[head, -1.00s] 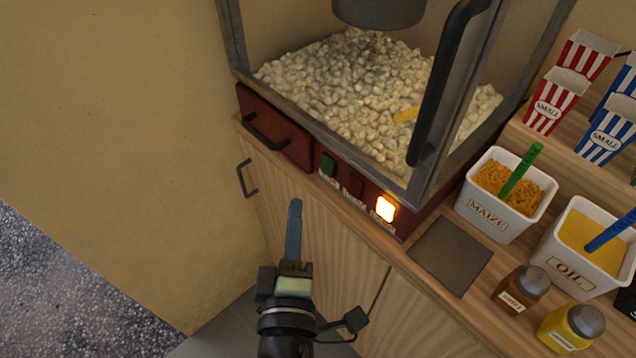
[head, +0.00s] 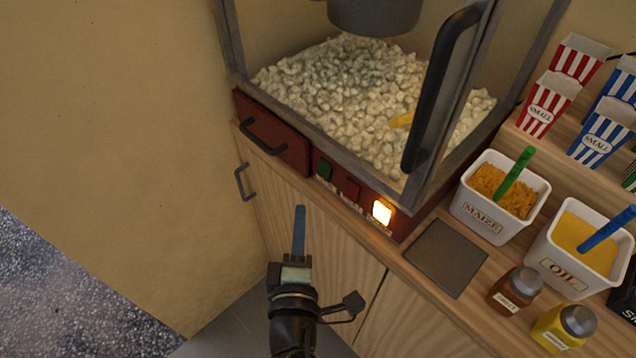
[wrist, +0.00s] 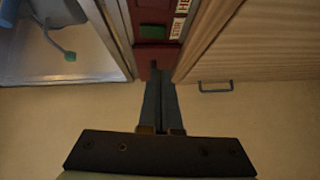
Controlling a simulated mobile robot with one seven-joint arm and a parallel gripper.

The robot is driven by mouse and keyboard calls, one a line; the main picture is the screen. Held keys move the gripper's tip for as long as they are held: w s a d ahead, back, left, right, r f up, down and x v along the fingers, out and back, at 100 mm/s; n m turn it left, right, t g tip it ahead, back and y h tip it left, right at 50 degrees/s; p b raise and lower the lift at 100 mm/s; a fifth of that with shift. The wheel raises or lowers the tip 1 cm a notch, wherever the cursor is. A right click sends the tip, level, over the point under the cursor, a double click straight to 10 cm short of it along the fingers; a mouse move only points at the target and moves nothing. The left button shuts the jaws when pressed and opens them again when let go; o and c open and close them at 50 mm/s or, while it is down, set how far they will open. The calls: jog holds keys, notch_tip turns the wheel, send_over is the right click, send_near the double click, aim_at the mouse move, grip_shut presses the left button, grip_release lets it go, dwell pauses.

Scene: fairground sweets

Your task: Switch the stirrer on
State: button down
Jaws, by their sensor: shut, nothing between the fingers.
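The popcorn machine's red front panel (head: 338,179) carries a row of three switches. The green switch (head: 324,169) at the left is unlit, and it also shows in the wrist view (wrist: 153,32). The dark red switch (head: 352,189) in the middle is unlit. The right switch (head: 382,212) glows bright. White labels (wrist: 177,27) sit beside the switches, too small to read surely. My gripper (head: 300,209) is shut and empty, in front of and below the green switch, apart from it in the head view. In the wrist view its fingertips (wrist: 158,74) point at the panel.
A red drawer with a black handle (head: 264,137) is left of the switches. The wooden counter edge and cabinet door (head: 335,250) lie below. A dark plate (head: 446,257), maize tub (head: 497,204), oil tub (head: 575,250) and shakers stand right. Popcorn (head: 340,90) fills the glass case.

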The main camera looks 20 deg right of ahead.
aim_at(319, 173)
jog(key=w+d, duration=0.1)
jog(key=d, duration=0.1)
jog(key=w+d+p, duration=0.1)
jog(key=w, duration=0.1)
jog(key=w+d+f+p, duration=0.1)
jog(key=w+d, duration=0.1)
jog(key=shift+w+d, duration=0.25)
jog(key=shift+d, duration=0.1)
